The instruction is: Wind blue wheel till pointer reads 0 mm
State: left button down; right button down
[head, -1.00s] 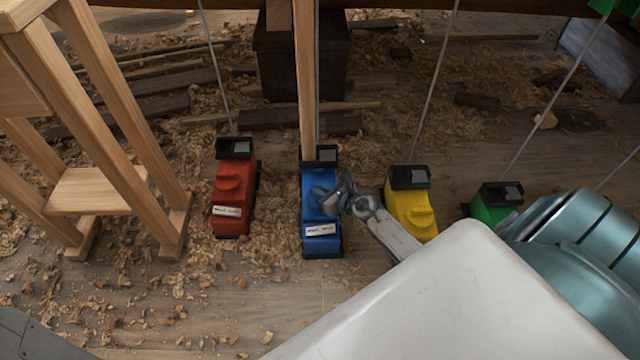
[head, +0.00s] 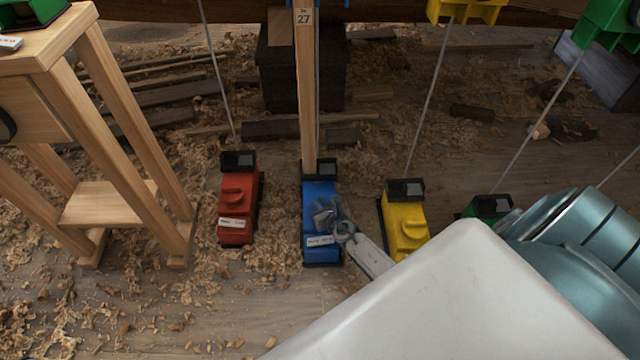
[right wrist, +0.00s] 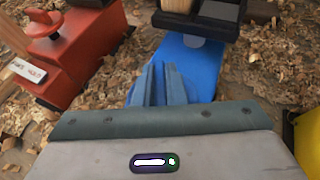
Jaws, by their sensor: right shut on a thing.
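The blue winch unit (head: 318,192) stands on the floor with a white label on its near end and a black block on its far end. It also shows in the right wrist view (right wrist: 200,60). My right gripper (head: 326,212) is over the top of the blue unit, shut on what is likely its blue wheel; the fingers hide the wheel. In the right wrist view the fingertips (right wrist: 168,82) are close together over the blue body. A wooden post (head: 306,95) with a small plate reading 27 rises behind the unit. No pointer can be made out. My left gripper is not in view.
A red unit (head: 236,205) stands to the left, and a yellow unit (head: 405,222) and a green unit (head: 487,206) to the right, with thin rods rising from them. A wooden stand (head: 110,195) is at the left. Shavings cover the floor.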

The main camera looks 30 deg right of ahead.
jog(key=shift+w+r+m+h+p, duration=0.15)
jog(key=shift+r+m+h+p, duration=0.35)
jog(key=shift+h+p, duration=0.1)
jog(key=shift+f+m+g+h+p, duration=0.2)
jog(key=shift+m+g+h+p, duration=0.25)
jog(key=shift+m+h, duration=0.5)
jog(key=m+h, duration=0.1)
jog(key=m+g+h, duration=0.1)
jog(key=shift+f+h, duration=0.2)
jog(key=shift+h, duration=0.15)
jog(key=shift+d+m+g+h, duration=0.1)
jog(key=shift+m+g+h, duration=0.55)
jog(key=shift+m+h, duration=0.35)
jog(key=shift+m, duration=0.25)
jog(key=shift+g, duration=0.3)
jog(key=c, duration=1.5)
grip_release()
